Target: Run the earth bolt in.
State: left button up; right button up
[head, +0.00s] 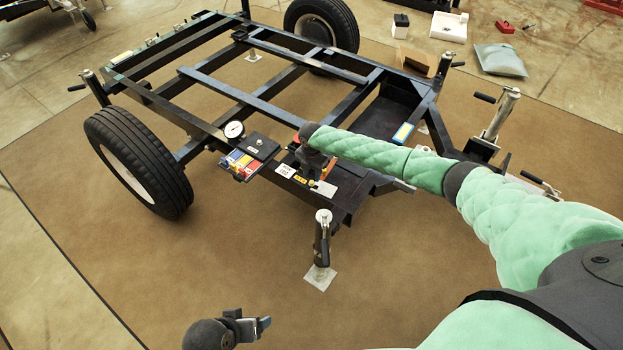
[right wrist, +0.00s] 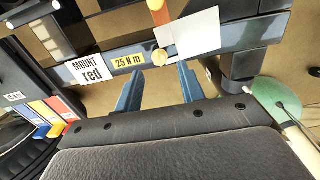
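A brass-coloured bolt head (right wrist: 160,57) sits at the dark frame rail (right wrist: 205,47) beside a bare white plate (right wrist: 190,32), right of the yellow "25 N m" label (right wrist: 128,61). I take it for the earth bolt; its shank is hidden. My right gripper (right wrist: 160,78) is open, its two blue fingers apart with the bolt head just beyond and between the tips; I see no contact. In the head view the right gripper (head: 312,172) is over the near corner of the trailer frame. My left gripper (head: 258,327) is low at the bottom, away from the frame; its finger gap is unclear.
An orange-ended piece (right wrist: 158,12) is just above the bolt. A gauge (head: 234,130) and coloured boxes (head: 240,162) stand left of the right gripper. A jack leg (head: 322,245) stands in front; the mat there is clear.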

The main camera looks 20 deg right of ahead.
aim_at(311, 182)
jog(key=shift+f, duration=1.8)
jog(key=shift+c, duration=0.5)
grip_shut()
